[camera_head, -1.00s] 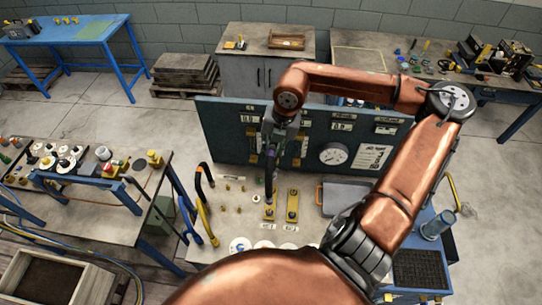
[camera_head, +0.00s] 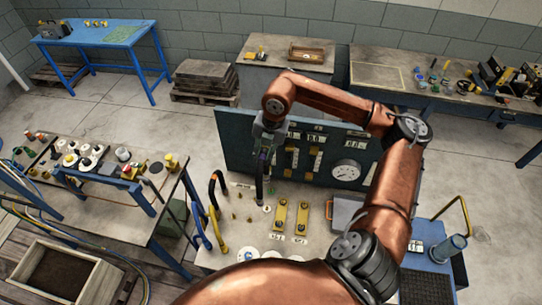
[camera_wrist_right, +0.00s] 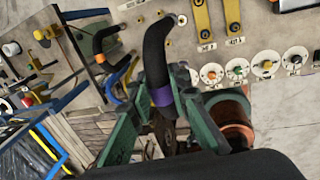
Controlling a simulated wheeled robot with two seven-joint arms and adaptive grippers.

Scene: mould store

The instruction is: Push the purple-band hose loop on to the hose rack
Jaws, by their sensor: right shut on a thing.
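The purple-band hose loop (camera_wrist_right: 158,60) is a black curved hose with a purple band near its lower end in the right wrist view. My right gripper (camera_wrist_right: 165,110) is shut on it around the band. In the head view my right gripper (camera_head: 265,150) holds the dark hose (camera_head: 260,182) hanging down above the bench, left of two yellow plates. The hose's lower tip is close to the bench top; I cannot tell whether it touches. Other hose loops, a black one with an orange band (camera_head: 216,183), stand at the bench's left side near small brass pegs (camera_head: 236,216). My left gripper is out of view.
A dark panel with gauges (camera_head: 345,168) rises behind the hose. Yellow plates (camera_head: 280,215) lie right of it. A blue loop (camera_head: 200,226) and a yellow loop (camera_head: 216,230) stand at the left edge. White round discs (camera_wrist_right: 212,73) lie near the front.

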